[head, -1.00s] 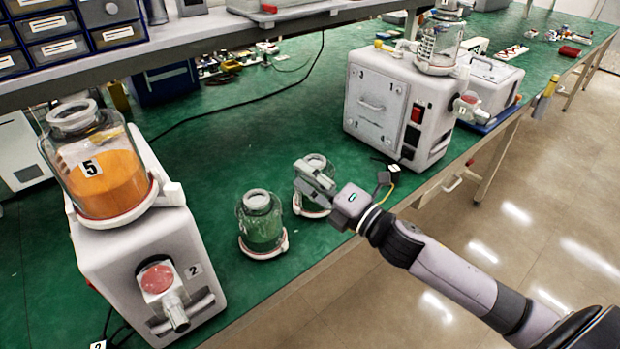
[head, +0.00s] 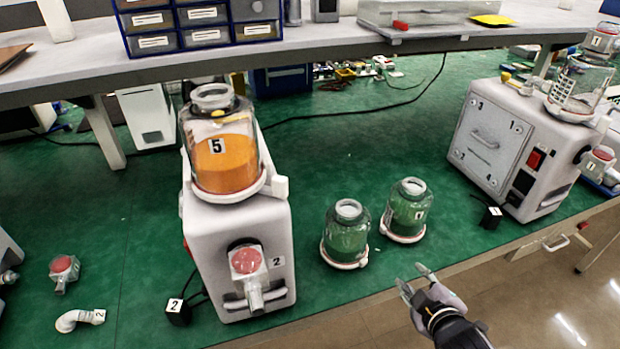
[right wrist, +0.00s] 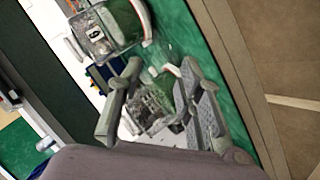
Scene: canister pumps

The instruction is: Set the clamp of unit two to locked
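Unit two is the white pump (head: 240,240) left of centre, marked 2 on its front beside a red-faced outlet. A glass canister marked 5 (head: 218,150) with orange filling stands upright on it. The unit's white clamp (head: 278,187) shows at the right of the canister's base; its state is too small to tell. My right gripper (head: 417,279) is open and empty at the front table edge, right of unit two and apart from it. Its spread fingers also show in the right wrist view (right wrist: 165,95). My left gripper is not in view.
Unit one (head: 520,145) stands at right. A shelf (head: 330,35) runs above the back. A loose red-faced part (head: 64,271) lies at left.

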